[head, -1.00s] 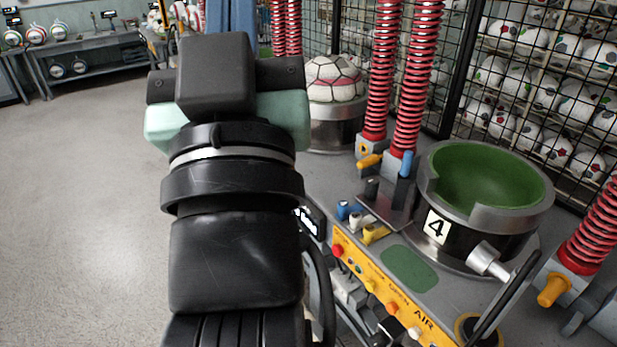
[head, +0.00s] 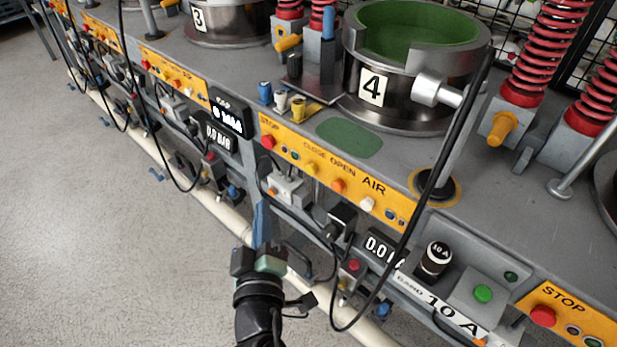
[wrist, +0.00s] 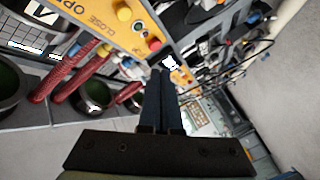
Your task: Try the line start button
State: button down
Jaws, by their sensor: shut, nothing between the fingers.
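A round green button (head: 483,293) sits on a grey box at the lower right in the head view, beside a label reading 10 A. No readable label names it as the line start button. My gripper (head: 262,205) is low in front of the machine, left of the station 4 panel and well left of the green button. Its dark blue fingers are together and empty in the wrist view (wrist: 164,72). The wrist view shows a yellow panel (wrist: 100,22) with a red button (wrist: 155,44) beyond the fingertips. The green button is not recognisable there.
Station 4's metal bowl (head: 415,95) stands above its yellow panel (head: 335,178). A black dial (head: 436,258) is left of the green button. A black hose (head: 432,175) hangs across the front. A pale pipe (head: 205,203) runs low along the machine. Open floor (head: 90,240) lies left.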

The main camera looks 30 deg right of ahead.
aim_at(310, 169)
jog(key=shift+s+f, duration=0.1)
jog(key=shift+f, duration=0.1)
jog(key=w+d+p, duration=0.3)
jog(key=d+p, duration=0.3)
jog(key=d, duration=0.2)
jog(key=shift+d, duration=0.15)
dwell(0.4)
jog(key=shift+w+d+r, duration=0.1)
jog(key=shift+d, duration=0.05)
dwell(1.7)
jog(key=shift+w+d, duration=0.1)
jog(key=shift+d, duration=0.15)
